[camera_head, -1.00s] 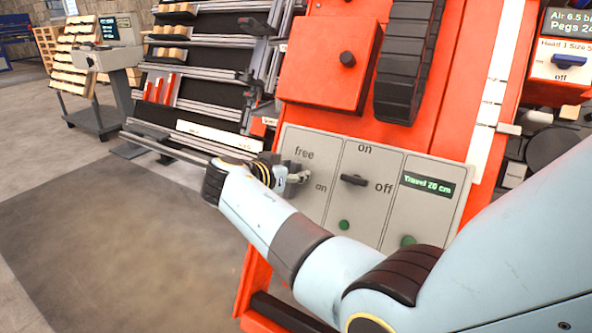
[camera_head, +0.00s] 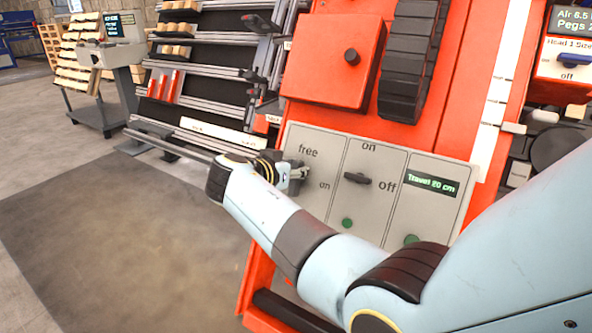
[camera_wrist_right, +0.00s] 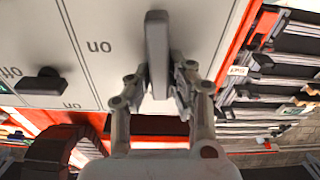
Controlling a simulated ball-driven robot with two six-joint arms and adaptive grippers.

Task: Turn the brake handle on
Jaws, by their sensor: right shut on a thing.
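The brake handle is a dark grey lever (camera_wrist_right: 157,50) on a pale grey panel (camera_head: 330,206), between the labels "free" and "on". In the right wrist view it stands upright in the picture, between the two fingers of my right gripper (camera_wrist_right: 160,85). The gripper is shut on it. In the head view my right gripper (camera_head: 297,174) is at the panel's left section, and its fingers and wrist largely hide the handle. My left gripper is not in view.
A second black handle (camera_head: 357,179) marked "on" and "off" sits just right of the brake section. A green display (camera_head: 433,184) reads "Travel 20 cm". A red box (camera_head: 336,62) stands out above the panel. Open floor (camera_head: 120,245) lies to the left.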

